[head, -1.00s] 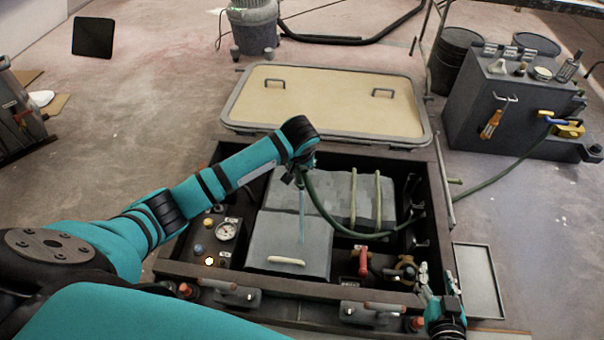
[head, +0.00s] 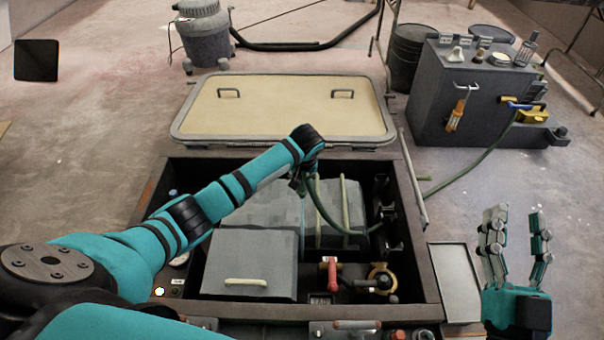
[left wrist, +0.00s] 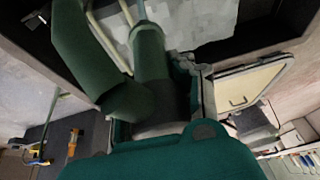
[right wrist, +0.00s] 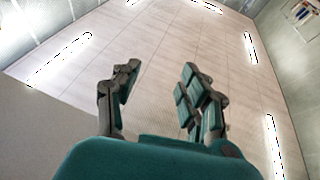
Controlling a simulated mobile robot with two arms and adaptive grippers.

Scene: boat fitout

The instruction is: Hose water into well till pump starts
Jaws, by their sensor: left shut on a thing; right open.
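The open well (head: 420,240) in the floor holds grey boxes, one with a pale handle (head: 246,282). My left gripper (head: 303,180) is over the middle of the well, shut on the green hose (head: 326,214), which also fills the left wrist view (left wrist: 150,65). The hose runs right, over the well's edge. A faint bluish line hangs below the hose end; I cannot clearly tell its flow or any water level. A small lamp (head: 159,291) glows at the well's front left. My right gripper (head: 516,215) is open and empty, fingers up, right of the well.
The cream hatch lid (head: 285,108) lies behind the well. A red valve handle (head: 332,270) sits at the well's front. A grey cabinet (head: 470,100) stands back right, with a flat tray (head: 455,280) beside the well. Floor beyond the tray is clear.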

